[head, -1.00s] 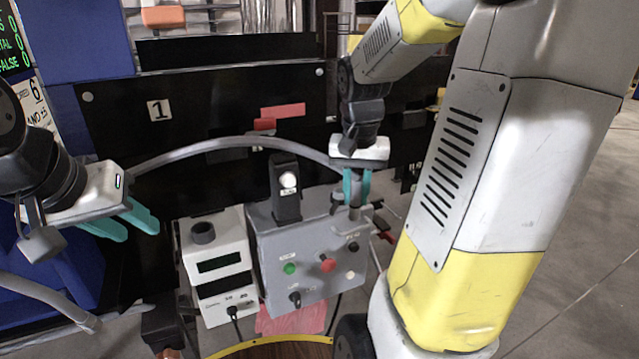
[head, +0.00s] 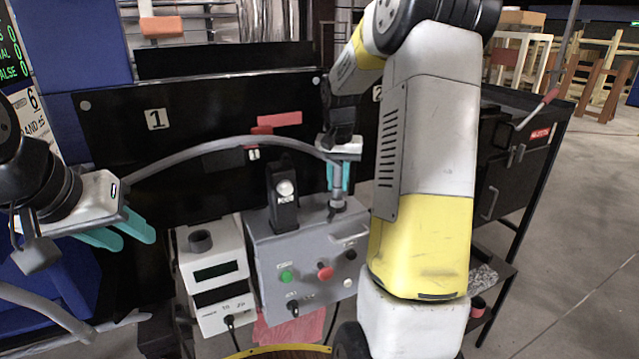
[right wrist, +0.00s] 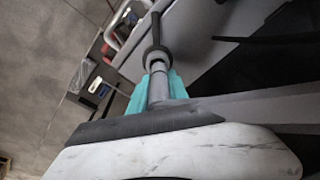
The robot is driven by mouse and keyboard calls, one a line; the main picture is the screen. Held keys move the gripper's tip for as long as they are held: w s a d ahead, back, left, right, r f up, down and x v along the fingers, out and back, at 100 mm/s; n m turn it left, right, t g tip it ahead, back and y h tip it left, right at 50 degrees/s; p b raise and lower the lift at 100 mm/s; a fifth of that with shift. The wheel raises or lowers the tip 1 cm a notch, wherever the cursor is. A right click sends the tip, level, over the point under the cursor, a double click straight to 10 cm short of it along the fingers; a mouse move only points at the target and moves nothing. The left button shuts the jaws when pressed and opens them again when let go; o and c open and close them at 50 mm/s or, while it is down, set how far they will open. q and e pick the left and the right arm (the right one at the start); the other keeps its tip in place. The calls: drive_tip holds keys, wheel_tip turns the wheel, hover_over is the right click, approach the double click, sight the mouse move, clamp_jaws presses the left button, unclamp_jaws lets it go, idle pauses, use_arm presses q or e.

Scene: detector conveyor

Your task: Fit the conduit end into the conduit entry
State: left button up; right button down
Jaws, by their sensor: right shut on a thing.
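The grey conduit (head: 215,147) arches from my left side across to my right gripper. My right gripper (head: 338,190) is shut on the conduit end, above the back right of the grey control box (head: 310,262). The conduit end (head: 337,183) points down, nearly upright, towards the conduit entry (head: 337,206) on the box top. I cannot tell whether it sits inside or just above. In the right wrist view the conduit end (right wrist: 158,88) lies between the teal fingers, with a collar and dark ring beyond. My left gripper (head: 125,234) is open and empty at the left.
A white device (head: 213,265) with a round opening stands left of the box. A black upright unit (head: 283,195) stands on the box, left of my right gripper. A dark panel (head: 110,140) stands behind. A black cabinet (head: 505,170) is at right; the floor (head: 570,240) beside it looks clear.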

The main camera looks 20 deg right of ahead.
drive_tip(key=shift+s+f, duration=0.25)
drive_tip(key=shift+f, duration=0.7)
drive_tip(key=c, duration=1.2)
unclamp_jaws()
drive_tip(key=shift+c, duration=0.2)
drive_tip(key=shift+w, duration=0.1)
drive_tip(key=shift+r, duration=0.15)
